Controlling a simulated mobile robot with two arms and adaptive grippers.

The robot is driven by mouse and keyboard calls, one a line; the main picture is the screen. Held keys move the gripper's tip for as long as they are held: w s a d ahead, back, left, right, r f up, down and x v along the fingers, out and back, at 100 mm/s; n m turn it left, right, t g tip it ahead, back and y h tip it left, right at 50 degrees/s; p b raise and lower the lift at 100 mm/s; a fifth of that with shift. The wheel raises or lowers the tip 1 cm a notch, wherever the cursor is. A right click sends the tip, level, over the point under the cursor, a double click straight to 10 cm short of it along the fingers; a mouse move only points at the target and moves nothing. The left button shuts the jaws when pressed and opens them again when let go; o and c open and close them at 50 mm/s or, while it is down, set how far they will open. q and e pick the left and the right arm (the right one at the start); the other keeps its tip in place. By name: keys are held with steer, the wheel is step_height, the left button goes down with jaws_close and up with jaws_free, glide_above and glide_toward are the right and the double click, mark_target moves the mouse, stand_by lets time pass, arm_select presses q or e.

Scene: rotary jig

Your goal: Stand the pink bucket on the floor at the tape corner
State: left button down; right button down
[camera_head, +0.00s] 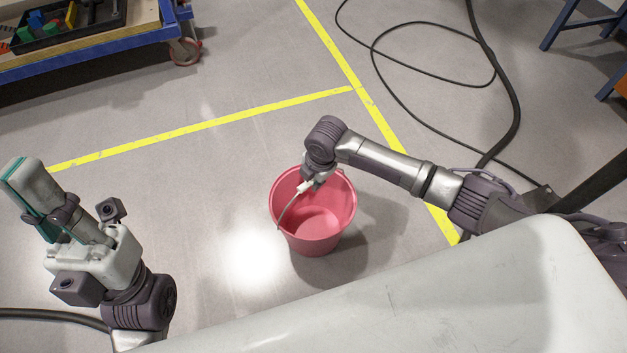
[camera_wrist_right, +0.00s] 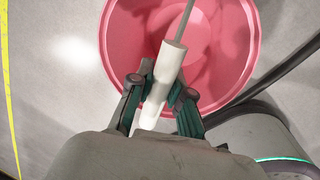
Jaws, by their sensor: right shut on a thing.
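The pink bucket (camera_head: 325,222) is upright below my right gripper, on the near side of the yellow tape. I cannot tell whether its base touches the floor. My right gripper (camera_head: 310,182) is shut on the white grip (camera_wrist_right: 173,54) of the bucket's wire handle, over the opening. The bucket rim (camera_wrist_right: 103,45) also shows in the right wrist view, and the inside looks empty. The tape corner (camera_head: 356,90), where two yellow strips meet, lies beyond the bucket, up and slightly right. My left gripper (camera_head: 32,188) is at the left, away from the bucket; its jaw opening is unclear.
A blue-edged cart (camera_head: 90,50) on a caster, carrying a black tray, stands at the top left. Black cables (camera_head: 500,80) loop over the floor at the upper right. Blue legs (camera_head: 558,25) stand at the far right. The floor between bucket and tape corner is clear.

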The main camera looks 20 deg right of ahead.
steer(key=c, duration=1.5)
jaws_free()
steer(key=shift+f, duration=0.1)
steer(key=shift+c, duration=0.2)
steer(key=o, duration=0.5)
steer(key=shift+c, duration=0.2)
